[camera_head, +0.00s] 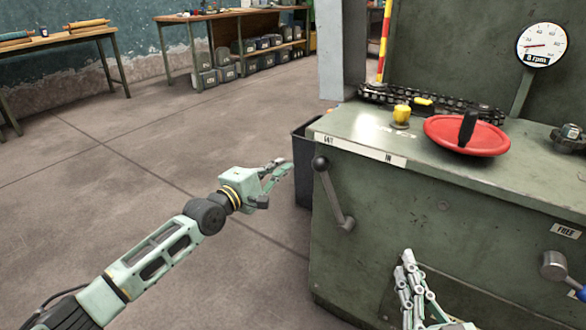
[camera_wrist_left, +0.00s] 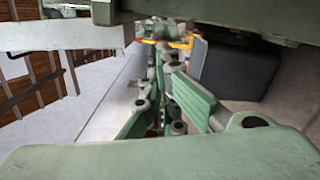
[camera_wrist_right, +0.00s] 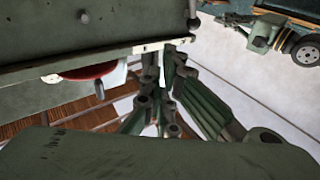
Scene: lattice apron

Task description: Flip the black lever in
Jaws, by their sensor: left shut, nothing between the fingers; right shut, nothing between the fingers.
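The black lever (camera_head: 333,195) is on the front of the green machine cabinet (camera_head: 440,215). Its ball knob is up and to the left, toward the left end of the white OUT/IN label strip (camera_head: 360,149); its pivot is lower right. My left gripper (camera_head: 287,166) is shut and empty, left of the knob and apart from it. Its fingers also show in the left wrist view (camera_wrist_left: 160,62). My right gripper (camera_head: 408,258) is shut and empty, in front of the cabinet, below and right of the lever. Its fingers also show in the right wrist view (camera_wrist_right: 160,65).
A red handwheel (camera_head: 466,136), a yellow knob (camera_head: 402,114) and a chain (camera_head: 430,100) are on the cabinet top. A dark bin (camera_head: 302,165) stands behind the left gripper. A blue-handled control (camera_head: 557,268) is at the right. The floor at left is clear.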

